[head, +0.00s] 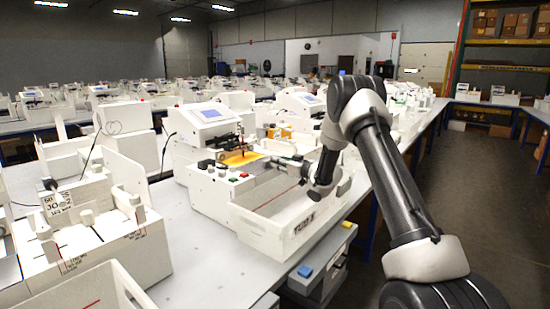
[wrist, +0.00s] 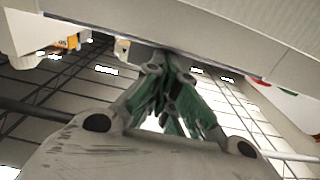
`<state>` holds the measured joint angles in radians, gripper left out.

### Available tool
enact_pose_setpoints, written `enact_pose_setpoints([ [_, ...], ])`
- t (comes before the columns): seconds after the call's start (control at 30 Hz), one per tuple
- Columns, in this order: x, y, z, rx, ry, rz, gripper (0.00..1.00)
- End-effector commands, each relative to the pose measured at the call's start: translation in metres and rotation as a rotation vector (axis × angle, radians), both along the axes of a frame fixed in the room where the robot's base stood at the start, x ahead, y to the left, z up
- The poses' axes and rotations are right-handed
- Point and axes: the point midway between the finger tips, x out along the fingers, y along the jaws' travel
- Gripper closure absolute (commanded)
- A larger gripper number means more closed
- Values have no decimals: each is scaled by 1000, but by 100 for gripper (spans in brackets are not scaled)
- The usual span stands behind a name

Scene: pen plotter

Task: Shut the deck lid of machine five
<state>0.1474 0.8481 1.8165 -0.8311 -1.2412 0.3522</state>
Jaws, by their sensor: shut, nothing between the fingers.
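A white plotter machine (head: 262,222) with an open-topped front bay stands in the middle of the head view. I cannot read a number five on it or clearly make out its deck lid. My gripper (head: 314,194) hangs low over the right part of this bay, small and dark below my wrist. In the wrist view my gripper (wrist: 160,65) is shut and empty, with green-sided fingers. Its tips are at the edge of a pale panel (wrist: 215,30) that spans the top of the picture. I cannot tell whether they touch it or whether it is the lid.
A yellow sheet (head: 241,158) lies on the machine's deck by a screen unit (head: 204,122). Another white machine (head: 85,235) stands to the left, with bare grey tabletop (head: 190,255) between. Rows of machines stand behind. Open floor (head: 478,185) lies to the right.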

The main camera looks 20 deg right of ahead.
Motion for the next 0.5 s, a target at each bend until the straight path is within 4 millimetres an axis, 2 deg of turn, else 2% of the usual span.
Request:
enact_pose_setpoints([
  [0.5, -2, -2, 6, 2, -11, 1, 100],
])
